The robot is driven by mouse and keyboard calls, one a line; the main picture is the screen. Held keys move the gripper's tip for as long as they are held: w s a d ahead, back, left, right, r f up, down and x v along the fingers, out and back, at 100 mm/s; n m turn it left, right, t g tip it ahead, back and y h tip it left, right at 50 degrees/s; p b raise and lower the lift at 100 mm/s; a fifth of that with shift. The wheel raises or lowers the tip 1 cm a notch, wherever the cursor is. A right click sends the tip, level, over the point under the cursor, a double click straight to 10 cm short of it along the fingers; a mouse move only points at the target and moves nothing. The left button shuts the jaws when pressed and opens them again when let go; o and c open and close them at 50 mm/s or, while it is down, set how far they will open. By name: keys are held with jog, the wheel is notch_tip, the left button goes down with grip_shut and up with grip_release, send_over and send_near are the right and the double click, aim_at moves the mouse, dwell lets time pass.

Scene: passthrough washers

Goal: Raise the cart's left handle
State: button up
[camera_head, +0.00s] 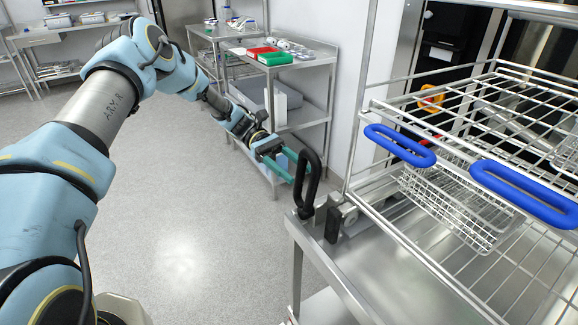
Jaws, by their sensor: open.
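The cart (352,290) is a steel table at the lower right. My gripper (296,169) has two green fingers, open, reaching from the upper left to the black loop. The fingertips overlap the loop in the picture, and the loop hides part of them. I cannot tell whether they touch it or lie around it.
A wire rack (400,218) with two blue handles (399,146) (525,194) stands over the cart, holding a wire basket (462,205). A steel shelf cart (305,90) with red and green boxes (268,55) stands behind. The floor (190,200) on the left is clear.

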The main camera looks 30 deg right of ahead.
jog(key=b+v, duration=0.3)
jog(key=v, duration=0.7)
jog(key=shift+w+b, duration=0.35)
jog(key=shift+a, duration=0.15)
jog(key=w+a+r+t, duration=0.1)
jog(key=w+a+t, duration=0.1)
jog(key=a+t, duration=1.4)
jog(key=s+a+r+m+y, duration=0.1)
jog(key=s+a, duration=0.2)
jog(key=a, duration=0.8)
jog(key=s+a+r+m+t+y, duration=0.1)
jog(key=s+a, duration=0.3)
jog(key=a, duration=0.8)
jog(key=shift+s+a+r+t+p, duration=0.3)
jog(key=shift+r+p, duration=0.05)
jog(key=shift+p, duration=0.05)
